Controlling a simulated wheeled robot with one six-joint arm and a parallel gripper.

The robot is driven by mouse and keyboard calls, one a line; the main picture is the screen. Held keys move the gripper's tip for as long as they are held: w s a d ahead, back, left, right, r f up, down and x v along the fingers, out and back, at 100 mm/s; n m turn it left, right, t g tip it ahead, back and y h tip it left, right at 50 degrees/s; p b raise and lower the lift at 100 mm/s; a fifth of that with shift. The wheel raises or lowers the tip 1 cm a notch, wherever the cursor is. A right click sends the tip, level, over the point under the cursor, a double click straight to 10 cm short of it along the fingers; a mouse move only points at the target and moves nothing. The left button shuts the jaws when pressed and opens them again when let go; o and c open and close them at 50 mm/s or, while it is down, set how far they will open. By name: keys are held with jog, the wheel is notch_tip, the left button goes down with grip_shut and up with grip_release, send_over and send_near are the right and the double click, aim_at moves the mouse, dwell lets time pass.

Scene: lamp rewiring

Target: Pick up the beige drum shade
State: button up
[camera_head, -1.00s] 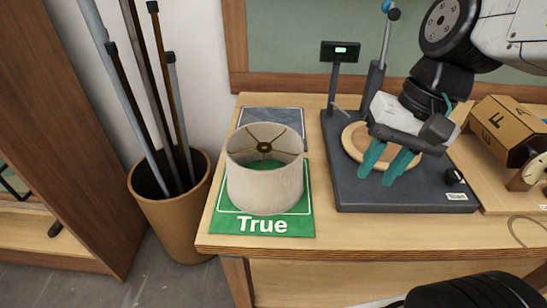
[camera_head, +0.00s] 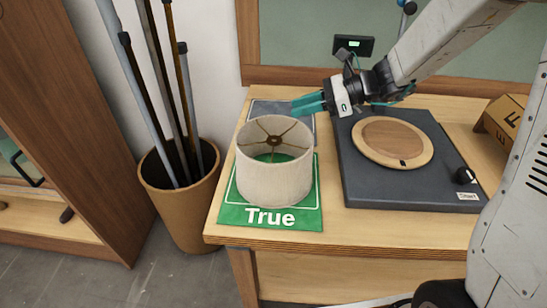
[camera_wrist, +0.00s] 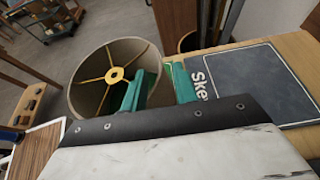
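The beige drum shade (camera_head: 272,180) stands upright on the green "True" mat (camera_head: 232,213), near the table's left end. Its open top shows a dark ring with spokes. In the wrist view the shade (camera_wrist: 88,103) lies at the upper left, its spokes looking golden. My gripper (camera_head: 306,103) has teal fingers pointing left, beyond the shade's far right rim in the head view. The fingers are apart with nothing between them in the wrist view (camera_wrist: 158,90). One finger overlaps the shade's edge there; I cannot tell whether they touch.
A dark mat (camera_wrist: 277,85) lies behind the green mat. A dark platform (camera_head: 400,192) with a round wooden disc (camera_head: 392,141) stands to the right. A brown bin (camera_head: 185,220) of rods is left of the table. A cardboard box (camera_head: 503,120) sits at the right.

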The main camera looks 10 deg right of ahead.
jog(key=x, duration=0.5)
jog(key=shift+s+a+f, duration=0.1)
jog(key=shift+s+f, duration=0.05)
jog(key=shift+f, duration=0.35)
grip_shut()
